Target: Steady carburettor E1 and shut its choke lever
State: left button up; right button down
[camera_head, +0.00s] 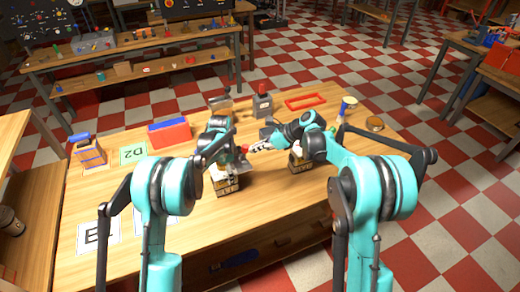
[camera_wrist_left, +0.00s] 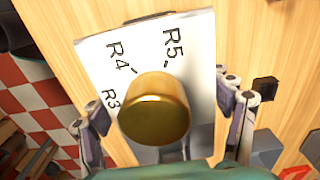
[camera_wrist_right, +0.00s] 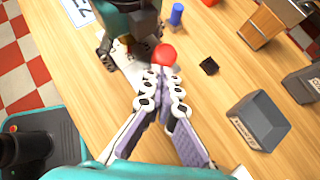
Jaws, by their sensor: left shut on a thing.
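The carburettor stands on a pale labelled block (camera_head: 227,187) at the middle of the table; its label is too small to read surely. In the left wrist view a brass round part (camera_wrist_left: 155,108) stands over a white plate (camera_wrist_left: 195,70) marked R3, R4 and R5. My left gripper (camera_head: 224,160) has its fingers on both sides, shut on the carburettor body, whose grasped sides are mostly hidden. The choke lever's red knob (camera_wrist_right: 164,55) also shows in the head view (camera_head: 245,148). My right gripper (camera_wrist_right: 162,75) is shut and empty, its tips close by the knob; contact cannot be told.
A grey box (camera_wrist_right: 258,120) lies right of my right gripper.

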jog(key=shift+s+a+r+h, duration=0.15)
jog(key=shift+a+h, duration=0.1)
jog(key=shift+a, duration=0.1)
jog(key=shift+s+a+r+h, duration=0.15)
jog(key=shift+a+h, duration=0.1)
jog(key=shift+a, duration=0.1)
jog(key=shift+r, duration=0.15)
dwell(0.3)
jog(key=shift+r, duration=0.65)
jog(key=shift+s+d, duration=0.2)
jog(key=shift+d, duration=0.25)
jog(key=s+f+v, duration=0.1)
jog(key=v, duration=1.1)
jog(key=shift+d, duration=0.45)
